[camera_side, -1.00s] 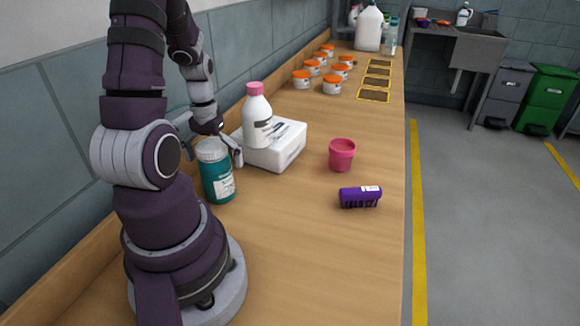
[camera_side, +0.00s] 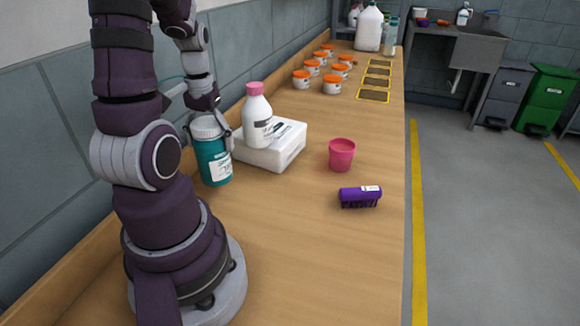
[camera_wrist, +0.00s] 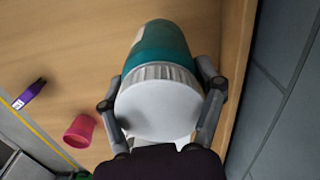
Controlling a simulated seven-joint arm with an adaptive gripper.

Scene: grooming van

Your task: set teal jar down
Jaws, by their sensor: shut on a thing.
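The teal jar (camera_side: 213,160) has a white ribbed lid and a white label, and stands roughly upright beside my arm at the left of the bench. My gripper (camera_side: 211,128) is shut on it near the lid, with one finger on either side. The jar looks raised a little above the wood, though the gap is hard to judge. In the wrist view, the jar's lid (camera_wrist: 160,105) fills the space between the fingers, and its teal body (camera_wrist: 161,43) extends beyond.
A pink-capped white bottle (camera_side: 257,117) and a white box (camera_side: 285,146) are close to the jar's right. A pink cup (camera_side: 341,154) and purple brush (camera_side: 360,196) are farther right. Several orange-lidded jars (camera_side: 332,85) and yellow-framed pads (camera_side: 374,95) are farther back. The front bench is clear.

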